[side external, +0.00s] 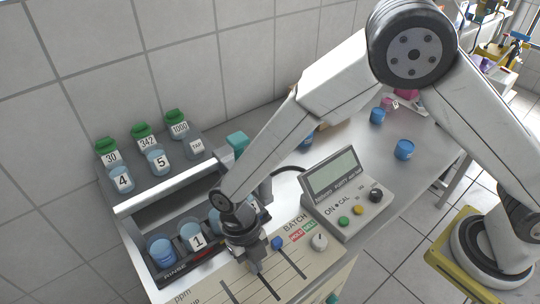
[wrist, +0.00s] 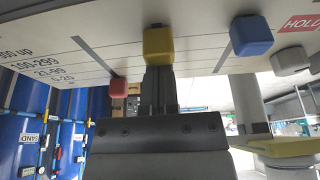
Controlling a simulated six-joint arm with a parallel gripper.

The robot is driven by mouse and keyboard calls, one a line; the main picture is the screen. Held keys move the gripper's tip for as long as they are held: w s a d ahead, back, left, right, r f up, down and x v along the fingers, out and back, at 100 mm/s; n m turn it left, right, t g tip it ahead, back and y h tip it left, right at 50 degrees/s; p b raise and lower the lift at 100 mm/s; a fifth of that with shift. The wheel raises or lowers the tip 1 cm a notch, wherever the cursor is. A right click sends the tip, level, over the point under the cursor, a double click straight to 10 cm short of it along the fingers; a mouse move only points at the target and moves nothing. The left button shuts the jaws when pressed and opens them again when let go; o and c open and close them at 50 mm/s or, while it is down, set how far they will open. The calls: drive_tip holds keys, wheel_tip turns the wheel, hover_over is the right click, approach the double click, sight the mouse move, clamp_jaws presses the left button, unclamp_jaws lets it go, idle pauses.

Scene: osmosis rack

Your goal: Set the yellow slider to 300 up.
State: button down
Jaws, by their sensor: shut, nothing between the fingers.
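The yellow slider (wrist: 158,42) is a small block on the pale control panel (wrist: 200,55), which has printed level lines and the row labels 300 up, 100-299, 21-99 and 0-20. My gripper (wrist: 157,72) is shut and empty, its tips right at the near side of the yellow block; I cannot tell whether they touch. The exact line the yellow slider sits at is unclear. In the side view my gripper (side external: 256,264) is down at the panel's slots and hides the yellow slider.
A red slider (wrist: 118,87) and a blue slider (wrist: 250,35) sit on either side of the yellow one. A grey knob (side external: 319,242) and a meter with a screen (side external: 333,172) are to the right. Numbered blue beakers (side external: 192,238) stand in the rack behind my gripper.

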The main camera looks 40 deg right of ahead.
drive_tip(key=shift+w, duration=0.35)
drive_tip(key=shift+s, duration=2.05)
drive_tip(key=v, duration=1)
